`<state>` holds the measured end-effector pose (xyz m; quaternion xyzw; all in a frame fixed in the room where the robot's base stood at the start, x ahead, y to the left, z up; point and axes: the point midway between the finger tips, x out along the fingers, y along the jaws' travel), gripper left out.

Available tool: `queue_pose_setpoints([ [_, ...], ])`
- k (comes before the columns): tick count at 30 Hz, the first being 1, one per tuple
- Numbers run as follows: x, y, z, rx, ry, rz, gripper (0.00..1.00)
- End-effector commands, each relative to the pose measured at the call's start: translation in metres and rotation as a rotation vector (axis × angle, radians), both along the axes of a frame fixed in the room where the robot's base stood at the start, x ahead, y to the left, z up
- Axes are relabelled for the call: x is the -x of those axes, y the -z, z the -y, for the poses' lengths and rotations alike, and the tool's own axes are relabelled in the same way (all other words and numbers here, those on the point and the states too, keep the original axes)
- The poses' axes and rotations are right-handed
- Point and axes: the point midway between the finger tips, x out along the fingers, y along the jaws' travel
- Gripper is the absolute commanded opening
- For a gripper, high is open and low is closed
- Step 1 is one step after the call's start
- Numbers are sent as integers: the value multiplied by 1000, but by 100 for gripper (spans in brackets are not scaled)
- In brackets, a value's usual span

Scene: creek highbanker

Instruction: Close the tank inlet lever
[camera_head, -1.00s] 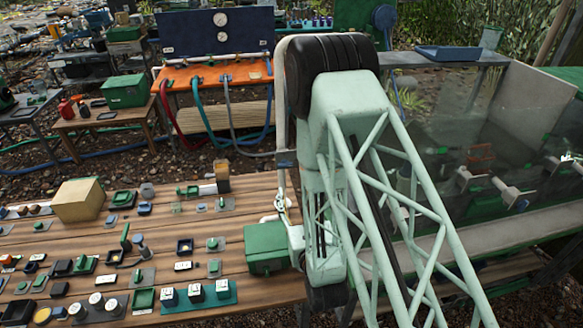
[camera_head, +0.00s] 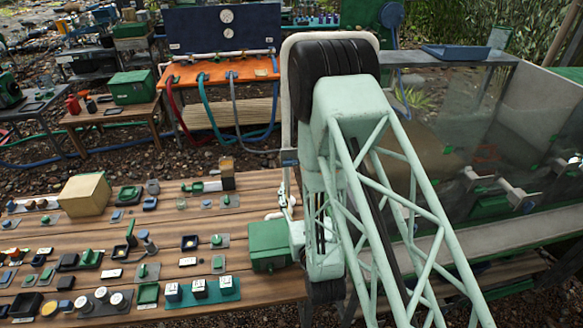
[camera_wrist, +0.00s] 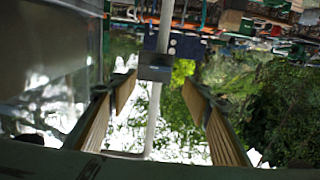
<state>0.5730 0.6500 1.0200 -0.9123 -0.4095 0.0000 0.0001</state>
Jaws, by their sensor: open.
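A white pipe (camera_head: 288,180) rises beside my arm at the bench's right end and bends over behind the arm. A blue-grey block (camera_head: 289,158) sits around it; I cannot tell whether this is the tank inlet lever or a clamp. In the wrist view the pipe (camera_wrist: 154,110) and block (camera_wrist: 155,67) appear between the fingers of my gripper (camera_wrist: 158,90). The gripper is open, and no contact shows. The head view hides the gripper behind my arm. The glass-sided tank (camera_head: 440,150) stands at right. No lever handle can be clearly made out.
A green box (camera_head: 267,246) stands at the right end of the wooden bench (camera_head: 225,265), close to my arm. Several small switches and buttons crowd the bench, with a tan box (camera_head: 85,194). An orange table (camera_head: 215,72) with hoses stands behind. Floor shows between the benches.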

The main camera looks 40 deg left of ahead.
Motion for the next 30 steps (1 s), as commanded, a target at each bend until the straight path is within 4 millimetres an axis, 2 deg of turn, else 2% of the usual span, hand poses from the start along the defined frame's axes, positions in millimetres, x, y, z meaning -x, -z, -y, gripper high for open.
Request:
queue_pose_setpoints([
  [21,-61,-1,-68,-1,0,1,44],
  [30,-76,-1,-85,-1,0,1,44],
])
